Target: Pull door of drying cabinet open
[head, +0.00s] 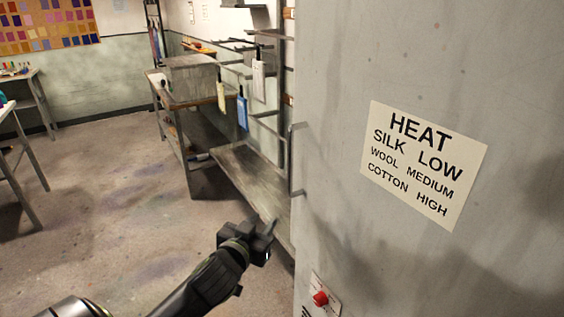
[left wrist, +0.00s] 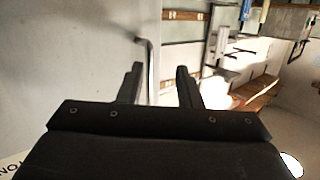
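The drying cabinet's grey door (head: 340,60) fills the right of the head view, with a heat settings sign (head: 424,165) on it. A slim vertical bar handle (head: 292,160) stands at the door's left edge. My left gripper (head: 268,228) is below and left of the handle in the head view. In the left wrist view my left gripper (left wrist: 159,80) is open, its two fingers apart. The handle (left wrist: 150,65) shows between and beyond the fingertips there, with no clear contact. The door appears shut. My right gripper is not in view.
A red knob (head: 320,298) sits low on the cabinet. Left of the cabinet are a low metal shelf (head: 245,175), a rack with hanging tags (head: 242,110) and a bench with a grey box (head: 190,78). The floor (head: 110,190) at left is clear.

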